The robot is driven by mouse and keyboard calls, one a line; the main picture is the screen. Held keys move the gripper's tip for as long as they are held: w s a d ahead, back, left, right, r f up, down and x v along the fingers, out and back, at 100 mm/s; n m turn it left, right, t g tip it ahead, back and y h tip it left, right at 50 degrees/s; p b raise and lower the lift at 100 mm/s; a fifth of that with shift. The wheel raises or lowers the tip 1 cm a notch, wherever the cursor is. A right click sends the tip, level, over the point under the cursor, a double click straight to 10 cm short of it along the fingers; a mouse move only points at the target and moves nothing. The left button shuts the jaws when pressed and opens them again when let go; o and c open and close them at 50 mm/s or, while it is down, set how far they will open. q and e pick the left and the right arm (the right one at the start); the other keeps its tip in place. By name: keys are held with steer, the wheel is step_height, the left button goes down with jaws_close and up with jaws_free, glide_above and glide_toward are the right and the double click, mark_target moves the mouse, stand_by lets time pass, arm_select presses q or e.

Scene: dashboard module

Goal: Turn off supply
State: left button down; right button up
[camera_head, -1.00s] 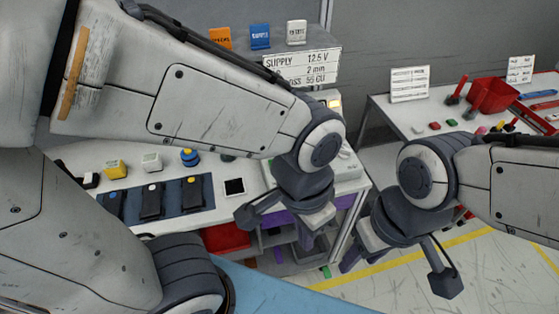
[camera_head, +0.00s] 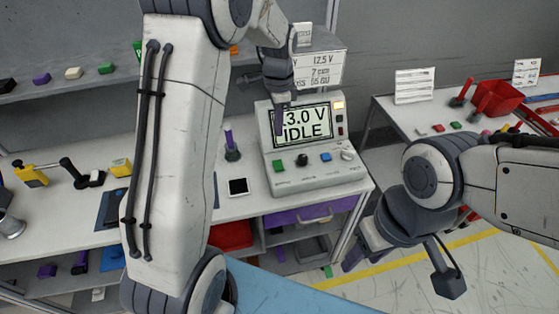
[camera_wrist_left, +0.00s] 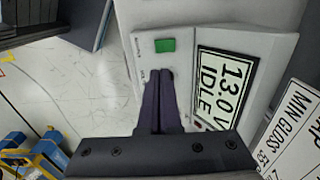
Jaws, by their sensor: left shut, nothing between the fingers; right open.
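The grey supply unit (camera_head: 315,176) stands at the right end of the workbench; its screen (camera_head: 318,121) reads "13.0 V IDLE", partly covered by my left gripper. Its front has a green button (camera_head: 278,166), a dark knob (camera_head: 302,160), a blue button (camera_head: 326,157) and a pale knob (camera_head: 347,154). My left gripper (camera_head: 281,107) is shut and empty in front of the screen's left part. In the left wrist view its fingertips (camera_wrist_left: 159,80) are below the green button (camera_wrist_left: 165,45); contact cannot be told. My right gripper (camera_head: 402,272) is open and empty, away from the unit.
A sign (camera_head: 318,70) stands behind the unit. A purple-handled tool (camera_head: 231,146) and a white-framed dark pad (camera_head: 238,187) are to its left. A second table (camera_head: 385,108) with a red bin (camera_head: 497,98) is at right. Floor between the tables is open.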

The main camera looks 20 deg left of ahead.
mark_target(279, 168)
arm_select(q)
step_height(279, 168, down, 13)
steer(key=p, duration=0.4)
steer(key=shift+s+d+f, duration=0.1)
steer(key=shift+f, duration=0.45)
steer(key=shift+f, duration=0.35)
steer(key=shift+r, duration=0.2)
